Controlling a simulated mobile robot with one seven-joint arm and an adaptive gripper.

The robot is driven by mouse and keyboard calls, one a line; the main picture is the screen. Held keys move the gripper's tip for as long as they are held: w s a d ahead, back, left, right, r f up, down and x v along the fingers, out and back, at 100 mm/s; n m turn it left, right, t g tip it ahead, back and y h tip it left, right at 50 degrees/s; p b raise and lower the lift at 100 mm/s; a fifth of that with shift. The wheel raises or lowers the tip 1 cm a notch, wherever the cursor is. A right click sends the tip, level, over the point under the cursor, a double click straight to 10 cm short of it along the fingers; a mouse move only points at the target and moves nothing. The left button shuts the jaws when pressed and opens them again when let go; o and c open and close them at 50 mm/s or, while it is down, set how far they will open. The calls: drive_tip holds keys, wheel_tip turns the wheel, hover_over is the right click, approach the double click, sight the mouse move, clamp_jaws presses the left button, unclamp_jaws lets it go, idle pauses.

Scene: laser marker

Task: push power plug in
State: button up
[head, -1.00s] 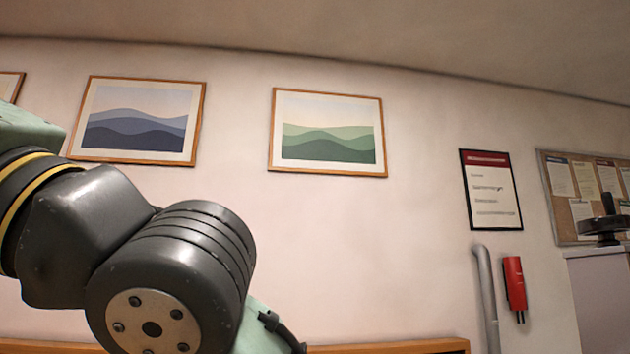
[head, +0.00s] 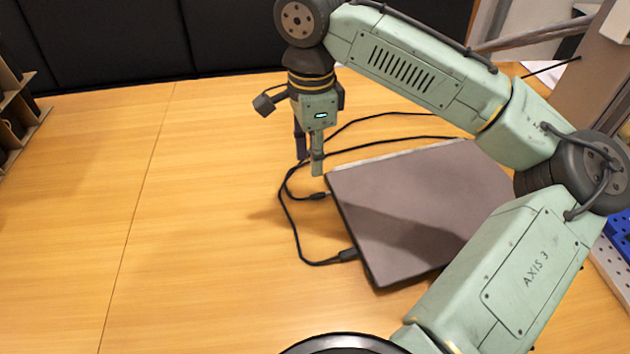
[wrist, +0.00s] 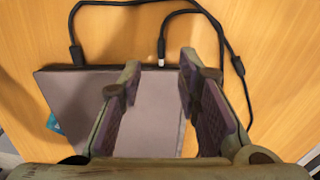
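A closed grey laptop (head: 420,205) lies on the wooden table. A black power plug (head: 318,195) on a cable lies at its left edge. In the wrist view the plug (wrist: 161,52) shows a pale metal tip pointing at the laptop's edge (wrist: 85,100). The tip looks just short of the edge, with metal still showing. My gripper (head: 309,164) points down above the table beside that edge, over the plug. In the wrist view my gripper (wrist: 160,66) is open, with the plug between its fingers in the picture and nothing held.
A second black connector (head: 348,255) sits against the same laptop edge, nearer me. Black cables (head: 283,205) loop left of the laptop and run behind it. The table's left side (head: 200,200) is clear. A blue bin (head: 620,230) stands at the right edge.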

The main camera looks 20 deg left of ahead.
sight(312, 196)
wheel_tip(312, 196, down, 10)
drive_tip(key=shift+r, duration=0.15)
drive_tip(key=shift+a, duration=0.1)
drive_tip(key=shift+c, duration=0.6)
clamp_jaws()
